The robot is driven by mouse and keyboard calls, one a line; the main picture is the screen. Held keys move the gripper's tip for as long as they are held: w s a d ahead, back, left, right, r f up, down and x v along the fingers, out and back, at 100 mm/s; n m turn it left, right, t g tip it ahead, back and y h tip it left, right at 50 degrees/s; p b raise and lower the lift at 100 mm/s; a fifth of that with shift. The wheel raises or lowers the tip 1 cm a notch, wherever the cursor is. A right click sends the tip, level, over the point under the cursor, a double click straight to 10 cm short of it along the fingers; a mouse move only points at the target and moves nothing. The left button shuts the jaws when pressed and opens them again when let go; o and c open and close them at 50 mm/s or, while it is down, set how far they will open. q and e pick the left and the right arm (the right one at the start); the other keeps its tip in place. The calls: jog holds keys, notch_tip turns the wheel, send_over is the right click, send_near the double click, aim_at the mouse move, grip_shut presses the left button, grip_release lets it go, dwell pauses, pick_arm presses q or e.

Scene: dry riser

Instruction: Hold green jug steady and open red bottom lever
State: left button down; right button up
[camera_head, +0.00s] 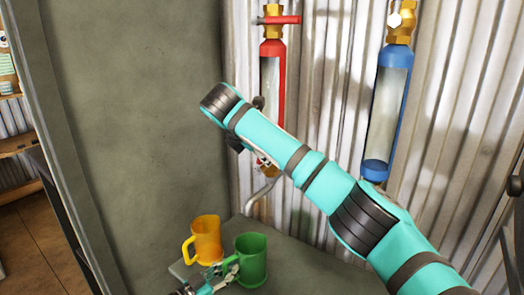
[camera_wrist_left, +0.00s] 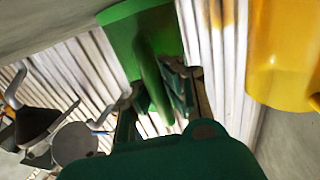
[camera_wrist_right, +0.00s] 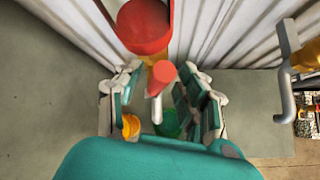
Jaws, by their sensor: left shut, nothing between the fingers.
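The green jug (camera_head: 252,260) stands upright on the grey surface, also seen in the left wrist view (camera_wrist_left: 140,35). My left gripper (camera_head: 226,272) is at its handle, shut with nothing held; the handle shows near the fingers in the left wrist view (camera_wrist_left: 153,85). In the right wrist view the red bottom lever (camera_wrist_right: 162,74) points toward the camera, below the red cylinder (camera_wrist_right: 143,27). My right gripper (camera_wrist_right: 160,98) is open, its fingers on either side of the lever and apart from it. In the head view my right arm largely hides the lever and that gripper.
A yellow jug (camera_head: 206,240) stands left of the green one. A bent metal spout (camera_head: 262,190) hangs above the jugs. A blue cylinder (camera_head: 388,110) is on the corrugated wall to the right. The red cylinder's top lever (camera_head: 278,20) is horizontal. A grey wall (camera_head: 130,110) bounds the left.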

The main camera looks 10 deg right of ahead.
jog(key=v, duration=1.2)
pick_arm(q)
jog(key=c, duration=2)
grip_release()
jog(key=shift+c, duration=0.2)
jog(key=o, duration=0.5)
jog(key=shift+o, duration=0.2)
